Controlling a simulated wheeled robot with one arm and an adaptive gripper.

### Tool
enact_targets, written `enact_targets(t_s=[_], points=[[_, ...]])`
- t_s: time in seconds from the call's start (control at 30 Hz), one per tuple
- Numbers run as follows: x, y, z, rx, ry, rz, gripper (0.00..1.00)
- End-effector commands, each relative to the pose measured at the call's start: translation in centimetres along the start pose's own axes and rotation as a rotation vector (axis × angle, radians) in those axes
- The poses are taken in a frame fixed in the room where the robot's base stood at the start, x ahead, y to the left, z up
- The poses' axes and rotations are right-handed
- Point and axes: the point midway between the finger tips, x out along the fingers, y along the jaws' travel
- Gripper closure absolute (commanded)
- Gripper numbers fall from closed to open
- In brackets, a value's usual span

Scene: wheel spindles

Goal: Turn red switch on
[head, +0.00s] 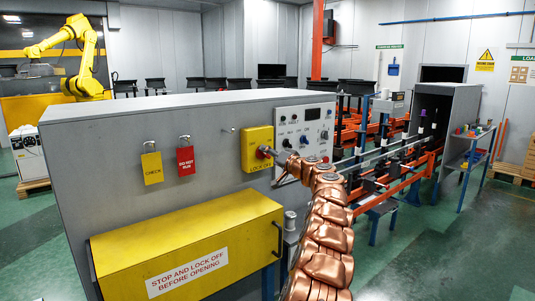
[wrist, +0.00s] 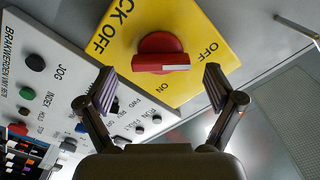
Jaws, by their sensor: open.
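The red switch (wrist: 158,48) is a round rotary knob with a handle bar, mounted on a yellow plate (wrist: 195,30). In the wrist view its bar lies nearly level, with a white strip on its right part. The plate reads "OFF" to the right of the knob and "ON" below it. My gripper (wrist: 159,87) is open and empty, its fingers pointing at the plate, one on each side of the knob and apart from it. In the head view my gripper (head: 273,153) is close in front of the yellow switch box (head: 256,141), and the knob is partly hidden.
A grey panel (wrist: 40,95) with several buttons lies beside the yellow plate. In the head view a yellow tag (head: 152,168) and a red tag (head: 186,161) hang left of the switch. A yellow cover (head: 190,240) juts out below.

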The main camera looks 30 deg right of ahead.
Motion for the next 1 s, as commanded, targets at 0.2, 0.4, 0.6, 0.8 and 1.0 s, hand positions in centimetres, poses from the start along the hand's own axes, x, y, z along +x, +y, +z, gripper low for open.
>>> enact_targets(t_s=[0.2, 0.4, 0.6, 0.8, 1.0], points=[[1.2, 0.0, 0.0, -0.002, -0.001, 0.000, 0.08], [1.7, 0.0, 0.0, 0.000, -0.001, -0.001, 0.08], [1.7, -0.1, 0.1, 0.001, -0.001, -0.002, 0.08], [1.7, -0.1, 0.1, 0.000, -0.001, -0.002, 0.21], [1.7, -0.1, 0.1, 0.000, -0.001, -0.002, 0.42]])
